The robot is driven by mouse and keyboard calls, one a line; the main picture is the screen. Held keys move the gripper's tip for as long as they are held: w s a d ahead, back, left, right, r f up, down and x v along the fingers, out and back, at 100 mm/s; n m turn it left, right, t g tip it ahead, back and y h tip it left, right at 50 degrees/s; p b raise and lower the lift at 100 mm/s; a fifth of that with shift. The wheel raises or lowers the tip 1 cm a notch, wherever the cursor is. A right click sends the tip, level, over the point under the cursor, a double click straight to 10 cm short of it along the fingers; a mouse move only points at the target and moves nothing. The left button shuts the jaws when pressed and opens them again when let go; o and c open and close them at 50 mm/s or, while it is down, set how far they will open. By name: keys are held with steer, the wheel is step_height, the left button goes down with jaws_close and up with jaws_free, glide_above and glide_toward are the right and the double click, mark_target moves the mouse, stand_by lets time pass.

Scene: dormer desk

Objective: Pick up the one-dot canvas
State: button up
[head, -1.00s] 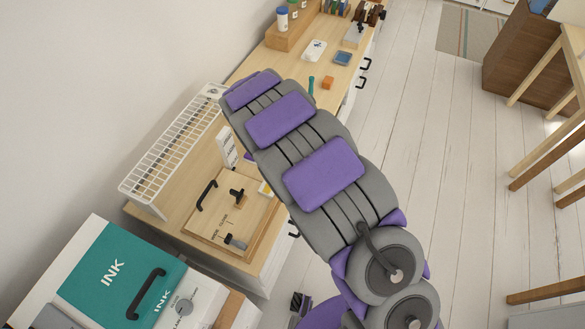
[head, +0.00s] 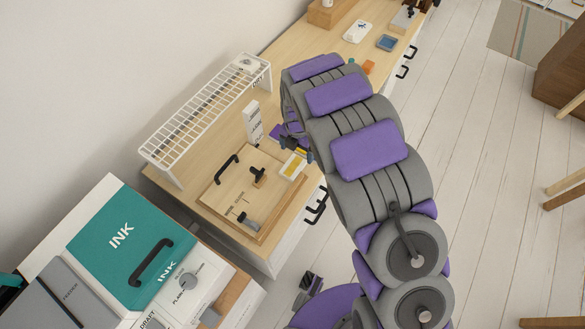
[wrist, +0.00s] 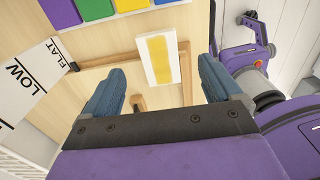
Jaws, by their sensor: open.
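A white block with a yellow band (wrist: 158,58) lies ahead of my gripper's open fingers in the wrist view, between their lines and apart from them. It also shows in the head view (head: 293,166) at the desk's front edge, beside the wooden board. I see no dot on it, so I cannot tell whether it is the one-dot canvas. My gripper (wrist: 160,82) is open and empty, with a blue finger on each side. In the head view my gripper (head: 296,146) is small and partly hidden by my arm, close to the block.
A wooden board (head: 215,192) with black handles lies on the desk. A white sign reading LOW and FLAT (wrist: 22,82) stands at left in the wrist view. Coloured squares (wrist: 97,8) line its top. A white wire rack (head: 205,115) and teal INK box (head: 120,250) are nearby.

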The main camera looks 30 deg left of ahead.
mark_target(297, 161)
steer(key=f+b, duration=0.1)
steer(key=f, duration=0.2)
steer(key=f+b, duration=0.1)
steer(key=f, duration=0.3)
steer(key=shift+w+a, duration=0.1)
steer(key=shift+w, duration=0.1)
steer(key=shift+r, duration=0.15)
steer(key=c, duration=1.2)
steer(key=shift+o, duration=0.2)
